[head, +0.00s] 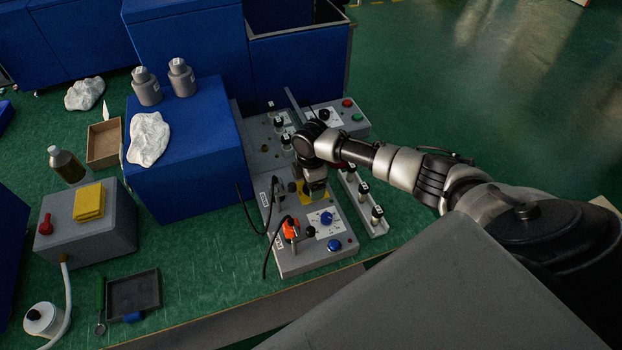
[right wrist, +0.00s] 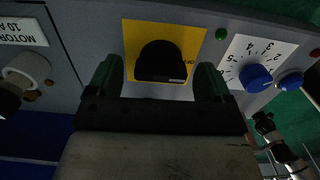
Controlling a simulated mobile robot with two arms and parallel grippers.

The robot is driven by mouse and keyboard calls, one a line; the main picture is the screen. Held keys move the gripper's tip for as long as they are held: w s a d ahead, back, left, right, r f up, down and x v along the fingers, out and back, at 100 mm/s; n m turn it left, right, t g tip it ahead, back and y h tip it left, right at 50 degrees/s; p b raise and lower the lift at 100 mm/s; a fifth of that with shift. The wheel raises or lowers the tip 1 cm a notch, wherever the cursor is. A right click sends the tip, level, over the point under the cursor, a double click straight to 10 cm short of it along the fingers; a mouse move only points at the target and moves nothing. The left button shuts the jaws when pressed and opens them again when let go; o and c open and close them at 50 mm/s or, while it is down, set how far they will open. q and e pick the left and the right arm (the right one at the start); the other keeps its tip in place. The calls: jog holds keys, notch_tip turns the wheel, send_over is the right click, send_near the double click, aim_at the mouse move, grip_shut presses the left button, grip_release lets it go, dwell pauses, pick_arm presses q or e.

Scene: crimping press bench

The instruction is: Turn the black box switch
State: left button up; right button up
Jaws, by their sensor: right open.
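The black switch (right wrist: 161,62) is a rounded black knob on a yellow plate (right wrist: 134,36) set in a grey panel, seen in the right wrist view. My right gripper (right wrist: 158,72) is open, with one dark green finger on each side of the knob and visible gaps between. Whether the fingers touch the panel cannot be told. In the head view my right gripper (head: 316,190) points down over the grey control box (head: 290,262), covering the switch; part of the yellow plate shows beside it. My left gripper is not in view.
A blue dial (right wrist: 256,77) with a numbered white scale sits right of the switch. In the head view, an orange part (head: 290,228) and black cables (head: 268,240) are near the box's front left. A blue block (head: 185,150) stands left; a rail with black knobs (head: 364,195) stands right.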

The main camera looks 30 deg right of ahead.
notch_tip(320, 180, up, 11)
jog(key=b, duration=0.1)
dwell(0.4)
jog(key=shift+f, duration=0.15)
